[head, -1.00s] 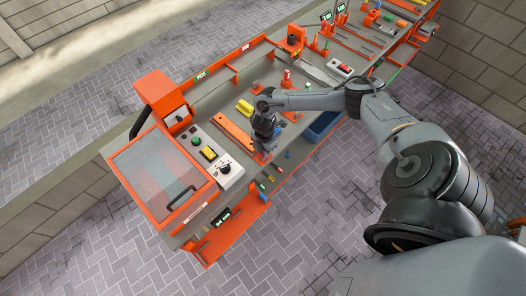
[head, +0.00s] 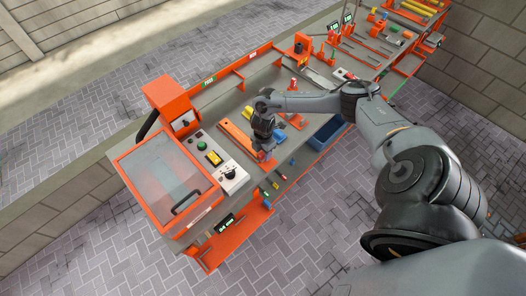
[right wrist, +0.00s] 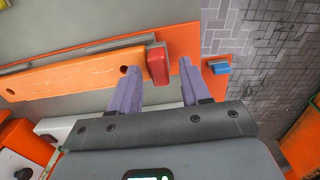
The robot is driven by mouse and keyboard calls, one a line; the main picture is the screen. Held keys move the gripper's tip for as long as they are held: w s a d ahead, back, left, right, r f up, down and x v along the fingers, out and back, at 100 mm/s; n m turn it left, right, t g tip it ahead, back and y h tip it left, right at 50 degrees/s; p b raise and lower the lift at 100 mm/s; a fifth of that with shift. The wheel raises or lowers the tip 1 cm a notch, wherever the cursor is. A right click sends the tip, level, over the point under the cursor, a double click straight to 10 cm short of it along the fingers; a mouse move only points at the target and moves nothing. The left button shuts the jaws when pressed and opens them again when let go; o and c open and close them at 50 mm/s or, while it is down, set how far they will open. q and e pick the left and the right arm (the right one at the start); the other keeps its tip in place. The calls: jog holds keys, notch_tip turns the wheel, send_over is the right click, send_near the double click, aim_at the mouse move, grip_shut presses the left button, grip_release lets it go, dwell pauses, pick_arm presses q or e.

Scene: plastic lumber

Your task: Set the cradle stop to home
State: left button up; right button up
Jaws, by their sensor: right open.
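A red block (right wrist: 157,63) sits at the end of an orange board (right wrist: 75,72) with dark holes in the right wrist view; I cannot be sure that it is the cradle stop. My right gripper (right wrist: 158,66) is open, with one finger on each side of the red block, and the fingers look apart from it. In the head view my right gripper (head: 266,151) points down at the near end of the orange board (head: 238,137) and hides the block. My left gripper is not in view.
A control panel (head: 211,151) with a green button and a black knob lies left of the gripper, beside an orange-framed box with a clear lid (head: 160,168). A small blue piece (right wrist: 220,68) is right of the fingers. A dark blue bin (head: 327,132) stands at the right.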

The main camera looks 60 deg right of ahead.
aim_at(263, 153)
notch_tip(263, 153, up, 11)
dwell(0.5)
jog(key=shift+f, duration=0.15)
